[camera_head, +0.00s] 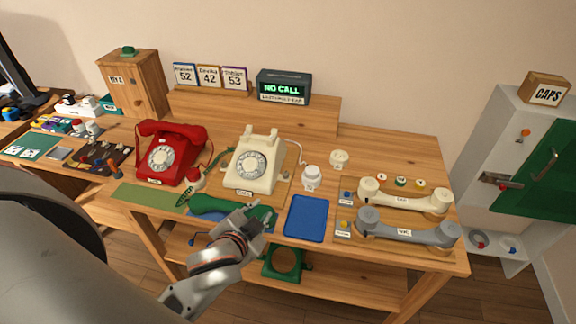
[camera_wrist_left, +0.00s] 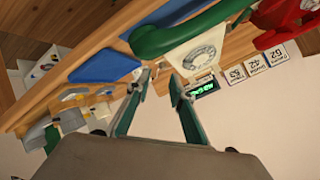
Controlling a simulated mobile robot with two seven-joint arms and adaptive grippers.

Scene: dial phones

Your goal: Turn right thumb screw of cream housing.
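The cream housing (camera_head: 258,165) is a cream dial phone without a handset on it, standing on a wooden board at the middle of the table. It also shows, turned over, in the left wrist view (camera_wrist_left: 203,50). A small knob (camera_head: 285,176) shows low at its right side; I cannot make out its details. My left gripper (camera_head: 256,212) is in front of the phone near the table's front edge, apart from the housing. In the left wrist view its two fingers (camera_wrist_left: 160,76) are spread with nothing between them. My right gripper is not in view.
A green handset (camera_head: 215,205) lies in front of the phone, partly behind my left gripper. A blue mat (camera_head: 307,218) is to the right, with white round parts (camera_head: 311,175) behind it. Cream (camera_head: 405,197) and grey (camera_head: 405,230) handsets lie further right. A red phone (camera_head: 170,152) stands left.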

